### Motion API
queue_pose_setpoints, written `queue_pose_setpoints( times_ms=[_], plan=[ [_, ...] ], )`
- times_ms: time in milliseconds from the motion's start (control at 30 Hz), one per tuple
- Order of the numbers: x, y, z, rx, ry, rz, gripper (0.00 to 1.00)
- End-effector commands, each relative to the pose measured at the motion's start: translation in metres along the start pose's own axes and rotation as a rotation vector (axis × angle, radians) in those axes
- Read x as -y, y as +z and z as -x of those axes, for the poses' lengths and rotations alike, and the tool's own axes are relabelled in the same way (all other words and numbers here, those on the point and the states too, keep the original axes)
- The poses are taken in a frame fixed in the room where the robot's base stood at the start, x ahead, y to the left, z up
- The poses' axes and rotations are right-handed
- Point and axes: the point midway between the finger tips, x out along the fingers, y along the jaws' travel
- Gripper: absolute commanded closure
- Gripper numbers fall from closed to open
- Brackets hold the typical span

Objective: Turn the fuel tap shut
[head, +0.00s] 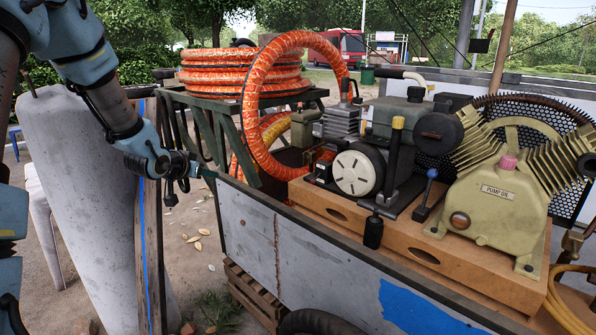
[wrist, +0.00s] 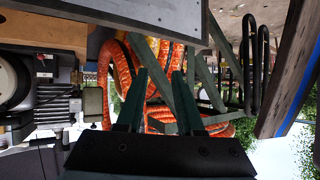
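The engine (head: 358,170), with its white round cover, sits on the wooden base of the cart, right of centre in the head view. A grey-green tank (head: 392,120) is on top of it. I cannot make out the fuel tap for certain. A blue-tipped lever (head: 431,174) stands between engine and pump. My gripper (head: 212,174) is left of the cart's near wall, well apart from the engine. In the wrist view, which is upside down, its two dark fingers (wrist: 160,74) are apart with nothing between them. The engine's edge (wrist: 14,82) shows at the left there.
Orange hose coils (head: 245,72) lie on a green rack (head: 240,103), and a loop hangs down beside the engine. The cart wall (head: 250,232) runs along the near side. A grey slab (head: 85,170) stands at left. The pump (head: 497,205) is at right.

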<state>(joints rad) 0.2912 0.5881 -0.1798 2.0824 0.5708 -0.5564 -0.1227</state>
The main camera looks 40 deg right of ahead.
Motion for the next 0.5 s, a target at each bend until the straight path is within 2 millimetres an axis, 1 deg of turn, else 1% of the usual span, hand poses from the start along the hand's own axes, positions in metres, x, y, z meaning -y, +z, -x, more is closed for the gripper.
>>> queue_pose_setpoints(
  times_ms=[33, 67, 100, 200, 300, 333, 400, 500],
  plan=[
    [-0.030, -0.003, -0.035, -0.093, 0.087, -0.029, 0.64],
    [-0.047, -0.011, -0.048, -0.152, 0.137, -0.044, 0.64],
    [-0.069, -0.020, -0.062, -0.226, 0.200, -0.059, 0.64],
    [-0.116, -0.034, -0.083, -0.379, 0.338, -0.076, 0.64],
    [-0.147, -0.042, -0.091, -0.482, 0.435, -0.080, 0.64],
    [-0.153, -0.043, -0.091, -0.502, 0.455, -0.079, 0.64],
    [-0.163, -0.046, -0.092, -0.536, 0.486, -0.078, 0.64],
    [-0.170, -0.050, -0.095, -0.553, 0.502, -0.078, 0.64]
  ],
)
